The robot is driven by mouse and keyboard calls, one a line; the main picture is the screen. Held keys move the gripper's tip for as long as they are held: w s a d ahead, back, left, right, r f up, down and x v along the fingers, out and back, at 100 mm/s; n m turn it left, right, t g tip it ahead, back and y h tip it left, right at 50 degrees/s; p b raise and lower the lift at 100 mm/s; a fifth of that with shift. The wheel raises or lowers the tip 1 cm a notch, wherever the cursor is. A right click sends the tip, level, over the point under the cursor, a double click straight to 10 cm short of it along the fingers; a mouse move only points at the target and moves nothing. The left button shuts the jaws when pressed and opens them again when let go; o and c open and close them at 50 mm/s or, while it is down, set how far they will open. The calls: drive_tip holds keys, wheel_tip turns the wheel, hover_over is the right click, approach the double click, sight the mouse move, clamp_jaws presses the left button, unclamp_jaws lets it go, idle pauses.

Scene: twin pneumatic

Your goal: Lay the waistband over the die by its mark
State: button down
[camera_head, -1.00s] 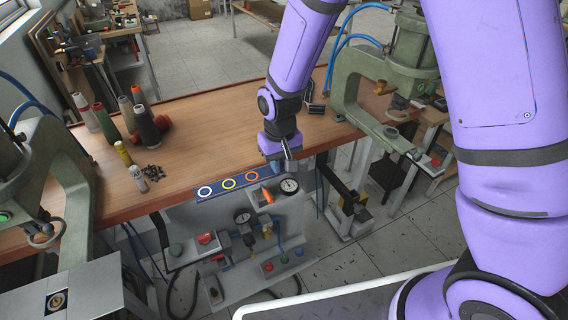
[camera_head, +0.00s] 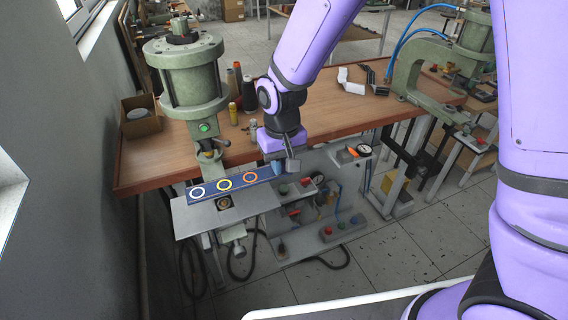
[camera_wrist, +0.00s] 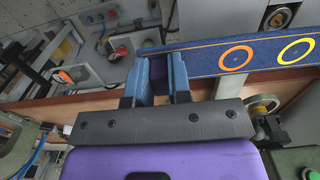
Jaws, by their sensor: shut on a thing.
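The waistband is a dark blue strip (camera_head: 208,190) with a white, a yellow and an orange ring along it. My gripper (camera_head: 279,166) is shut on its right end, and the strip reaches out to the left. In the wrist view my gripper's blue fingers (camera_wrist: 161,78) pinch the waistband (camera_wrist: 202,61), with the orange and yellow rings showing. The die (camera_head: 224,203) is a round metal piece in the grey plate under the left press. In the head view it shows just below the yellow ring. The die also shows in the wrist view (camera_wrist: 279,17). The height gap is unclear.
The green left press (camera_head: 187,85) stands above and behind the grey plate (camera_head: 192,222). Thread cones (camera_head: 249,95) stand on the wooden bench (camera_head: 330,112). A second green press (camera_head: 440,80) is at the right. A control box with buttons and gauge sits right of the plate.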

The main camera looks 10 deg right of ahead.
drive_tip(key=shift+s+a, duration=0.35)
drive_tip(key=shift+a, duration=0.1)
drive_tip(key=shift+f, duration=2.15)
drive_tip(key=shift+f, duration=0.3)
drive_tip(key=c, duration=1)
unclamp_jaws()
